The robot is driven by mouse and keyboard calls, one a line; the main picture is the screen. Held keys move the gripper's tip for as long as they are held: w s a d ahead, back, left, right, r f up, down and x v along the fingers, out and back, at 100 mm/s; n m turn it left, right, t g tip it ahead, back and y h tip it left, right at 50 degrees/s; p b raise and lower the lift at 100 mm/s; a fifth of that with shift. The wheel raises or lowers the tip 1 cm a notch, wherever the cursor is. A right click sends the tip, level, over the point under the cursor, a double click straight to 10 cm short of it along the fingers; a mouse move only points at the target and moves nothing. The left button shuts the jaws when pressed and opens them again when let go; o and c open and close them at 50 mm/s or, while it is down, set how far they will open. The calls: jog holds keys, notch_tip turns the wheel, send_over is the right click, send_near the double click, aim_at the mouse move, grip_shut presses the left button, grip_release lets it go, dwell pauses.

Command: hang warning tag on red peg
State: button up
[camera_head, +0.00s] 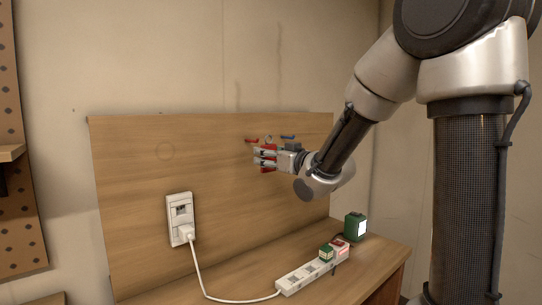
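The red peg (251,140) sticks out near the top of the upright wooden board, just above and left of my gripper. My gripper (263,158) points left in front of the board. A small red piece, which looks like the warning tag (267,169), shows at the fingers, with red above and below them. The fingers appear shut on it and hide most of it. The tag's hole cannot be made out. It appears apart from the red peg, though depth is hard to judge.
A blue peg (288,137) is right of the red one. A wall outlet (180,213) with a white cord feeds a power strip (297,279) on the bench. Red-and-white and green plugs (326,254) sit in it. A green box (355,227) stands behind.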

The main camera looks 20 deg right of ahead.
aim_at(246, 155)
jog(key=shift+f+x, duration=0.15)
jog(key=shift+x, duration=1.65)
jog(key=shift+f+x, duration=0.15)
jog(key=shift+x, duration=1.7)
jog(key=shift+w+a+f, duration=0.25)
jog(key=shift+w+f, duration=0.2)
jog(key=shift+w, duration=0.1)
jog(key=o, duration=1)
